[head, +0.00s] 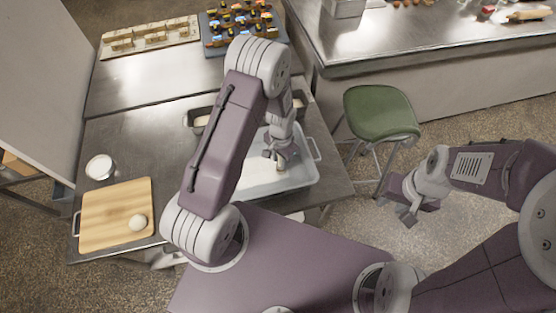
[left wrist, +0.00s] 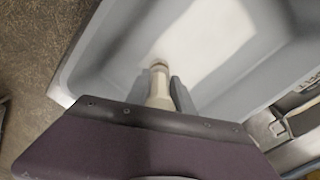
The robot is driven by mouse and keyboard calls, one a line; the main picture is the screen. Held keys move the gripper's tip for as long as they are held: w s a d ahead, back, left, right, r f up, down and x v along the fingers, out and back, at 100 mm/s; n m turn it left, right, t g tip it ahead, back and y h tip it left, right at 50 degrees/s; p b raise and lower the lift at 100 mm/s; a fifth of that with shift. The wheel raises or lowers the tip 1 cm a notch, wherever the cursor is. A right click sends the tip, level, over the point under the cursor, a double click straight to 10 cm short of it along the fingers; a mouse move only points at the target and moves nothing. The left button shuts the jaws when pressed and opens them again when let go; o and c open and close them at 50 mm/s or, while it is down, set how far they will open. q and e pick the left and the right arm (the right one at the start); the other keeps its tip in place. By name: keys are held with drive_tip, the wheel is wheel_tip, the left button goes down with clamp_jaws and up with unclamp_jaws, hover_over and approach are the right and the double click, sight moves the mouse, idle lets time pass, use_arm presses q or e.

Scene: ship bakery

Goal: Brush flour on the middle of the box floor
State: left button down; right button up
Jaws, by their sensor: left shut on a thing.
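The box (head: 313,172) is a shallow light-grey tub on the steel table, partly hidden behind my left arm. It fills much of the left wrist view (left wrist: 105,50), where a white floury patch (left wrist: 205,35) lies on its floor. My left gripper (head: 280,155) is over the box and shut on a pale, rounded handle (left wrist: 159,85), which looks like the brush's. The brush's bristles are hidden, so I cannot tell whether they touch the floor. My right gripper (head: 408,212) is out over the floor to the right, away from the box; its jaw gap is unclear.
A wooden board (head: 105,212) with a dough ball (head: 138,222) and a white bowl (head: 99,167) are on the left of the table. A dark tin (head: 198,118) stands behind the box. A green stool (head: 381,112) stands close to the table's right side.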

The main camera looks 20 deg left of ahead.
use_arm(q)
wheel_tip(320, 180, up, 2)
drive_tip(key=shift+w+r+p, duration=0.1)
drive_tip(key=shift+r+p, duration=0.1)
drive_tip(key=shift+p, duration=0.6)
drive_tip(key=shift+s+a+r+p, duration=0.2)
drive_tip(key=shift+r+p, duration=0.15)
drive_tip(key=shift+r, duration=0.05)
drive_tip(key=shift+s+a+r+p, duration=0.15)
drive_tip(key=shift+r+p, duration=0.15)
drive_tip(key=shift+r, duration=0.1)
drive_tip(key=shift+r+p, duration=0.3)
drive_tip(key=shift+r, duration=0.1)
drive_tip(key=shift+w+d+r+p, duration=0.1)
drive_tip(key=shift+d+r+p, duration=0.05)
drive_tip(key=shift+r+p, duration=0.35)
drive_tip(key=shift+w+d+r+p, duration=0.1)
drive_tip(key=shift+d+r+p, duration=0.05)
drive_tip(key=shift+r+p, duration=0.35)
drive_tip(key=shift+a+r+p, duration=0.1)
drive_tip(key=shift+r+p, duration=0.2)
drive_tip(key=shift+r, duration=0.3)
drive_tip(key=shift+s+a, duration=0.1)
drive_tip(key=shift+s, duration=0.1)
drive_tip(key=shift+w, duration=0.15)
